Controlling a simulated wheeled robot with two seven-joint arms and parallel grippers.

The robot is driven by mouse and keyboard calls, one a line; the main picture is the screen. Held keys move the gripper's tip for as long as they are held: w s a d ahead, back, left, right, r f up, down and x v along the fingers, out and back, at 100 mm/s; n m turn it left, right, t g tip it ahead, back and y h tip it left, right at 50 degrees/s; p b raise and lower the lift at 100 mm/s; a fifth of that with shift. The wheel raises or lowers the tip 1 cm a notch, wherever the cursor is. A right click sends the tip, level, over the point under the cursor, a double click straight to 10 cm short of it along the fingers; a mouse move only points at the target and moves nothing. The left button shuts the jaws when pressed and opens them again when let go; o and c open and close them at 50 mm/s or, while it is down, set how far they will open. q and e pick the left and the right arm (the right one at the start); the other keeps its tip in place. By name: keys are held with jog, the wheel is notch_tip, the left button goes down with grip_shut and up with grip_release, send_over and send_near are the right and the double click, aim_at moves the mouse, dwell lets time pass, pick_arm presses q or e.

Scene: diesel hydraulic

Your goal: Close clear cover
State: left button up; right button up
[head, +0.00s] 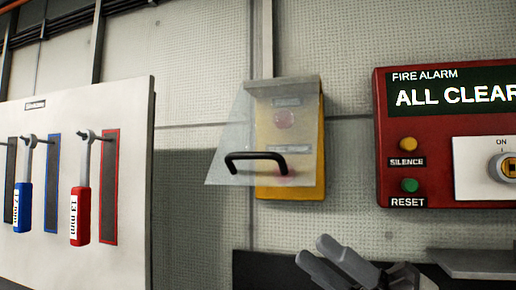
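The clear cover (227,142) is hinged at the top of a yellow wall box (315,189). It is swung out from the box, tilted, with its lower edge away from the front. A black handle (254,156) is fixed near its lower edge. A round red button and another reddish part show through the cover. My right gripper (331,252) is at the bottom of the picture, below and to the right of the cover, apart from it. Its two fingers point up and left and lie near each other; whether they are open is unclear. My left gripper is not in view.
A red fire alarm panel (384,141) reading "ALL CLEAR" is on the wall at right. A white tool board (131,128) with hanging blue and red handled tools stands at left. A dark ledge (262,272) lies below the box. The wall between is bare.

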jog(key=s+a+r+n+g+h, duration=0.2)
jog(key=s+r+n+g+h, duration=0.4)
jog(key=n, duration=0.5)
jog(key=n+t+h+p, duration=0.1)
jog(key=n+t+h, duration=0.2)
jog(key=t+h, duration=0.55)
send_near(268, 153)
jog(key=shift+t+y, duration=0.75)
jog(key=p+x, duration=0.1)
jog(key=x, duration=0.4)
jog(key=f+p+x, duration=0.1)
jog(key=p+x, duration=0.1)
jog(key=x, duration=0.2)
jog(key=shift+a+f, duration=0.2)
jog(key=shift+f, duration=0.15)
jog(key=shift+w+a+f, duration=0.3)
jog(key=shift+w+a, duration=0.05)
jog(key=shift+a, duration=0.25)
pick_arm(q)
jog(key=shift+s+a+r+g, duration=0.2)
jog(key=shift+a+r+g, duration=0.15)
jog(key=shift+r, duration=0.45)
pick_arm(e)
jog(key=shift+c, duration=0.3)
grip_shut()
